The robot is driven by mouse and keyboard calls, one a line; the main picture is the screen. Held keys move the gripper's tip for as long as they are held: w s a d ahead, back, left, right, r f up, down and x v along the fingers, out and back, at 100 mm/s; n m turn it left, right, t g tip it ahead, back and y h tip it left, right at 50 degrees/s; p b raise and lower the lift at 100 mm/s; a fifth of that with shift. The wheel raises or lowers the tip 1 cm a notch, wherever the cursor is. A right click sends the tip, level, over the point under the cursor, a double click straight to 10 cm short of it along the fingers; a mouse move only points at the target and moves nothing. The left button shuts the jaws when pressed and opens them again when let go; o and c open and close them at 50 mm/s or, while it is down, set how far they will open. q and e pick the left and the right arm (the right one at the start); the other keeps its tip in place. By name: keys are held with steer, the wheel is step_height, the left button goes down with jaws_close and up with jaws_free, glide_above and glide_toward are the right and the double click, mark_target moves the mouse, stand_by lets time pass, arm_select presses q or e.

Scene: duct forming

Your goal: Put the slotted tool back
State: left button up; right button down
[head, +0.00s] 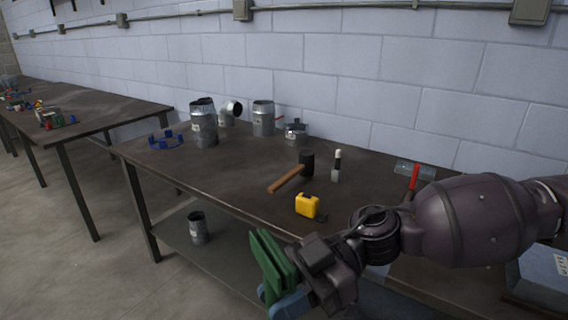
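My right arm comes in from the right, and its gripper (285,277) is at the bottom centre, in front of the table's near edge. Green plate-like parts and a blue part show at its end. I cannot tell whether these are its fingers or something held. I cannot make out for sure which thing is the slotted tool. A small upright tool with a white top and dark middle (337,166) stands on the table right of a hammer (291,176). A red-handled tool (414,179) is partly hidden behind my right arm. My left gripper is out of view.
The dark table (235,180) runs along a block wall. Several metal duct pieces (203,125) and a blue ring-shaped thing (167,141) stand at its back left. A yellow tape measure (307,206) is near the front edge. A metal can (198,228) stands on the lower shelf.

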steer(key=w+d+f+m+t+h, duration=0.1)
steer(key=w+d+m+t+h, duration=0.1)
steer(key=w+d+m+t, duration=0.5)
steer(key=w+d+f+m+t+h, duration=0.1)
steer(key=w+d+m+t, duration=0.3)
steer(key=d+m+t, duration=0.6)
steer(key=s+d+f+m+t+h, duration=0.1)
steer(key=d+f+m+t+h, duration=0.15)
steer(key=d+f+h, duration=0.4)
steer(key=s+d+f+m+t+h, duration=0.1)
steer(key=d+f+m+t+h, duration=0.2)
steer(key=d, duration=0.7)
steer(key=a+f+m, duration=0.1)
steer(key=a, duration=1.1)
steer(key=shift+g, duration=0.35)
steer(key=shift+a+h, duration=0.1)
steer(key=shift+h, duration=0.15)
